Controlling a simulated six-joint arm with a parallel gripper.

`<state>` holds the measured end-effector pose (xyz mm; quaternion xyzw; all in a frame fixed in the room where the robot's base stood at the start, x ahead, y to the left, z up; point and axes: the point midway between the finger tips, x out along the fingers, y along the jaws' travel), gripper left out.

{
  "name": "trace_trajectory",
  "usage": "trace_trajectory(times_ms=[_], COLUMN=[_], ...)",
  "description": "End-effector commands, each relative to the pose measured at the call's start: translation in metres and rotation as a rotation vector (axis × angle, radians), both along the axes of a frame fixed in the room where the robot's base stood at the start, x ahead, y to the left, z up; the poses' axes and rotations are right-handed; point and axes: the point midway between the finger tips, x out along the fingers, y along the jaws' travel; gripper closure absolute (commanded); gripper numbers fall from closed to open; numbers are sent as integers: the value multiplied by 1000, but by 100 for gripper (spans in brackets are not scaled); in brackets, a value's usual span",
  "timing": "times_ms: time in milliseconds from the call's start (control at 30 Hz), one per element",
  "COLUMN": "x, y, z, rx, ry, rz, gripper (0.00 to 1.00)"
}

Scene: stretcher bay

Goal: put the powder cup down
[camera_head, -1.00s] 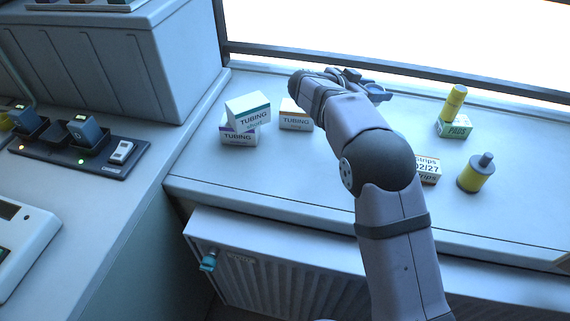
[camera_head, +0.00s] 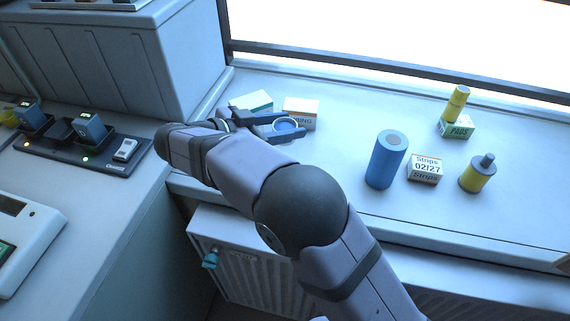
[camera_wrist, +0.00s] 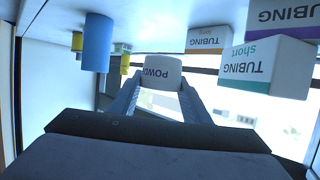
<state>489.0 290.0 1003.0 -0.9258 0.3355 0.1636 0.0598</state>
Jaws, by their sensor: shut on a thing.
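The powder cup (camera_wrist: 162,72) is a pale cup lettered "POWD", upside down in the wrist view. My gripper (camera_wrist: 161,82) is shut on it, one finger at each side. In the head view the cup (camera_head: 285,125) shows only in part between the fingers of my gripper (camera_head: 290,129), over the left part of the sill (camera_head: 330,180). I cannot tell how far its base is from the sill.
Tubing boxes with a green band (camera_head: 254,101) and an orange band (camera_head: 300,112) stand close beside my gripper. A blue cylinder (camera_head: 385,162), a strips box (camera_head: 425,169), a yellow bottle (camera_head: 477,175) and a pads box (camera_head: 457,127) stand further right. Sill between is clear.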

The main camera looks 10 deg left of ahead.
Motion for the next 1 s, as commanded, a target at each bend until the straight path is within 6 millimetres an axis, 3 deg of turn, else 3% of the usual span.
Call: trace_trajectory(times_ms=[400,767,1000], x=[1,1,1], y=[-1,0,0], z=[-52,-66,-92], rx=[-4,-2,-4], ry=[2,0,2], rz=[0,1,1], gripper=[79,79,79])
